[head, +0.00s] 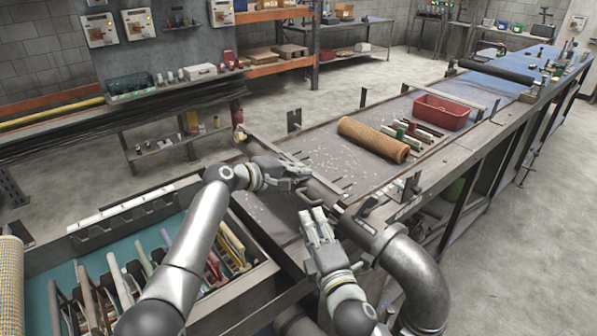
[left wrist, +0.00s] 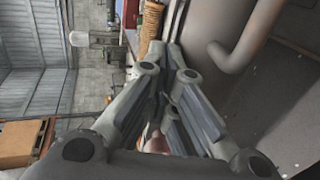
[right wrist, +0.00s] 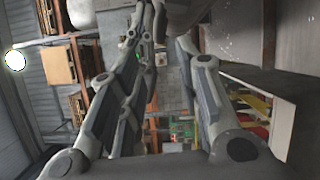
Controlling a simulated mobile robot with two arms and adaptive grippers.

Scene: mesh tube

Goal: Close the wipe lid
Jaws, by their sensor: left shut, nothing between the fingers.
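I cannot make out a wipe lid or a wipe container in any view. My left gripper (head: 302,172) is over the near end of the long bench, beside a grey bent pipe or handle. In the left wrist view its fingertips (left wrist: 174,48) meet, with nothing seen between them. My right gripper (head: 313,212) is lower and nearer, beside a thick grey pipe. In the right wrist view its fingers (right wrist: 170,38) stand apart, with nothing between them.
An orange-brown mesh roll (head: 372,139) and a red bin (head: 443,111) lie on the bench (head: 328,152). A thick bent pipe (head: 418,280) stands at the near right. A tray with several handled tools (head: 110,285) is at the left. Open floor (head: 500,235) lies to the right.

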